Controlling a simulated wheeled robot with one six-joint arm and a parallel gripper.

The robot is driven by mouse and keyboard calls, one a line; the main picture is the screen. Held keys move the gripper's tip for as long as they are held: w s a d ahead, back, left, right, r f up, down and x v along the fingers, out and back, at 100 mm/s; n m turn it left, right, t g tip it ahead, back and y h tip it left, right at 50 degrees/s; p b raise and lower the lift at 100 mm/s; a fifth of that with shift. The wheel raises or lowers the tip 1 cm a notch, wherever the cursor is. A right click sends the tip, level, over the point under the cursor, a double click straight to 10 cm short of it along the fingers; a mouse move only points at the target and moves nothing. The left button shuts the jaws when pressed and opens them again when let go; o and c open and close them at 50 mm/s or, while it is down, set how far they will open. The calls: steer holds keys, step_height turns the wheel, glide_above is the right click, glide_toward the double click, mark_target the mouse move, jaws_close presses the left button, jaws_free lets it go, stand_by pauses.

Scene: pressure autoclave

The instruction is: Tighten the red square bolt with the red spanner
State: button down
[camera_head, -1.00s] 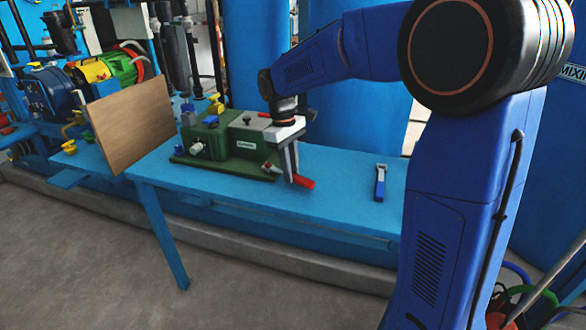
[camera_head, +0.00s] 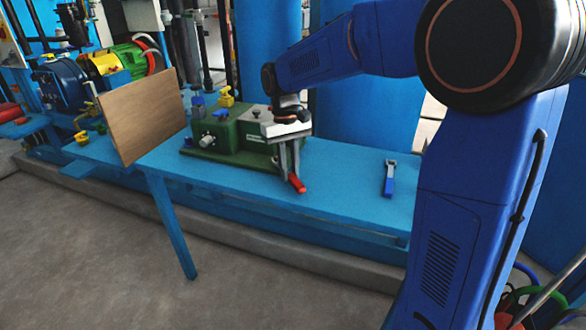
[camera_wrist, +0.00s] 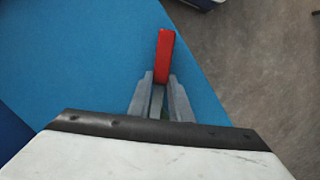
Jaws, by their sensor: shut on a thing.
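The red spanner (camera_head: 297,184) is held in my gripper (camera_head: 289,173), above the blue table at the front right of the green machine (camera_head: 236,136). Its red handle points down and toward the viewer. In the wrist view the red handle (camera_wrist: 165,58) sticks out beyond the two grey fingers of my gripper (camera_wrist: 160,82), which are shut on the spanner. The spanner's grey part runs back between the fingers, and its far end is hidden. I cannot make out the red square bolt in either view now.
A blue-handled tool (camera_head: 389,180) lies on the blue table (camera_head: 340,185) to the right. A wooden board (camera_head: 142,115) stands at the table's left end. Blue columns stand behind. The table right of my gripper is mostly clear.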

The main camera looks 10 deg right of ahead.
steer(key=shift+a+m, duration=0.9)
steer(key=shift+m, duration=0.2)
steer(key=shift+w+a+m+y, duration=0.1)
steer(key=shift+a+m+y, duration=0.3)
steer(key=shift+a+m, duration=0.95)
steer(key=shift+w+a+m, duration=0.2)
steer(key=shift+a+m, duration=0.2)
steer(key=shift+m, duration=0.35)
steer(key=shift+w+a+m, duration=0.15)
steer(key=shift+a+m, duration=0.2)
steer(key=shift+m, duration=0.35)
steer(key=shift+w+a+m+y, duration=0.4)
steer(key=shift+a+m, duration=0.35)
steer(key=shift+m, duration=0.35)
steer(key=shift+r, duration=2.5)
